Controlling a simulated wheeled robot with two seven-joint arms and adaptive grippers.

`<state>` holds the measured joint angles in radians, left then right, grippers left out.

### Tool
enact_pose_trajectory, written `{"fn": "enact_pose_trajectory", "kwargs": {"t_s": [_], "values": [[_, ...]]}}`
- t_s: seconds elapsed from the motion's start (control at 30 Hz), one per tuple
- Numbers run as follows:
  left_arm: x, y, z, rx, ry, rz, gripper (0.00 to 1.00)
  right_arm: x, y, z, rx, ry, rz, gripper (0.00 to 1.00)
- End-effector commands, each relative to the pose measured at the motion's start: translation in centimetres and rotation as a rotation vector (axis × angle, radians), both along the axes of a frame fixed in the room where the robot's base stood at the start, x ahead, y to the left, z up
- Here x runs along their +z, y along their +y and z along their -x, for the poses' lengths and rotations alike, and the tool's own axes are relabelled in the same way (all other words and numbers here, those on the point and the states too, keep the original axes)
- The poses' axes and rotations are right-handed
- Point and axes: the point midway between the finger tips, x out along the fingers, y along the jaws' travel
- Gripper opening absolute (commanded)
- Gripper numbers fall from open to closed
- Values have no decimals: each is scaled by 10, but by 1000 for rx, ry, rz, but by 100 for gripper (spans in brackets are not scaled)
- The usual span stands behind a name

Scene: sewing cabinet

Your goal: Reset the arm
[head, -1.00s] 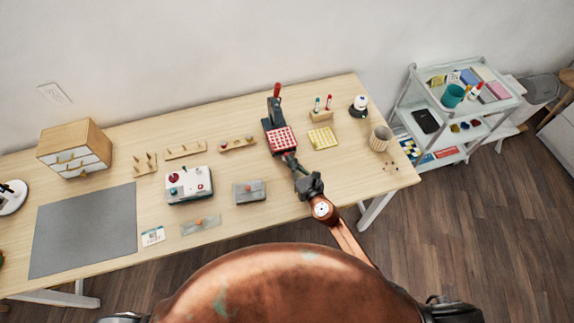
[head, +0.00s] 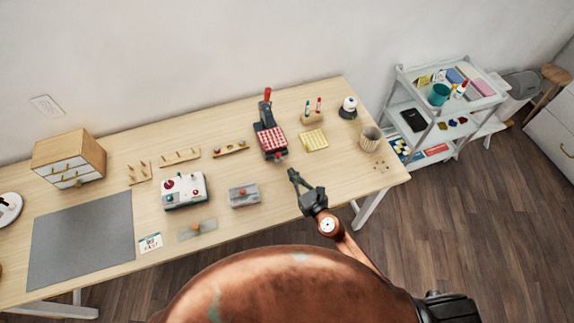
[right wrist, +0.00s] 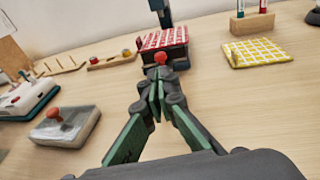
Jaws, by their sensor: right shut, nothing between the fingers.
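My right gripper (head: 294,176) is over the front part of the wooden table (head: 120,247), its fingers pointing toward the back. In the right wrist view its fingertips (right wrist: 157,98) are together and hold nothing. They point at a dark press (head: 266,110) with a red handle and a red-and-white checked pad (head: 271,139). The checked pad also shows in the right wrist view (right wrist: 163,39), just beyond the fingertips, and looks apart from them in the head view. My left gripper is out of view.
A yellow checked pad (head: 313,140), a grey box with a red knob (head: 244,195) and a white box with knobs (head: 185,190) lie nearby. A beige cup (head: 370,139) stands near the right edge. A shelf cart (head: 447,92) stands beyond it.

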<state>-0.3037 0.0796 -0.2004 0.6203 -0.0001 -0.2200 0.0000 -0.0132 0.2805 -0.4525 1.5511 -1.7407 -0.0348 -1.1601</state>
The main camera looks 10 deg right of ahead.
Motion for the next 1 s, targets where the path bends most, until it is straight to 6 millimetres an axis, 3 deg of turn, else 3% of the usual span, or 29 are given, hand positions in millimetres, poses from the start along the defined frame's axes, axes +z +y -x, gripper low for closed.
{"fn": "enact_pose_trajectory", "kwargs": {"t_s": [0.1,0.3,0.63,0.73,0.87,1.0], "values": [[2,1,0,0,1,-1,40,3,-10,22,-1,1,3,0],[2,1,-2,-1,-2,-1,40,7,-19,43,-1,0,2,0],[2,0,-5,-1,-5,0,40,9,-20,46,-1,-1,-1,0],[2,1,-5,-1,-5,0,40,18,-29,44,-42,2,-58,0],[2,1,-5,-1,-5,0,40,51,-72,38,-215,17,-305,0],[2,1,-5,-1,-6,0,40,82,-164,45,-534,53,-764,0]]}}
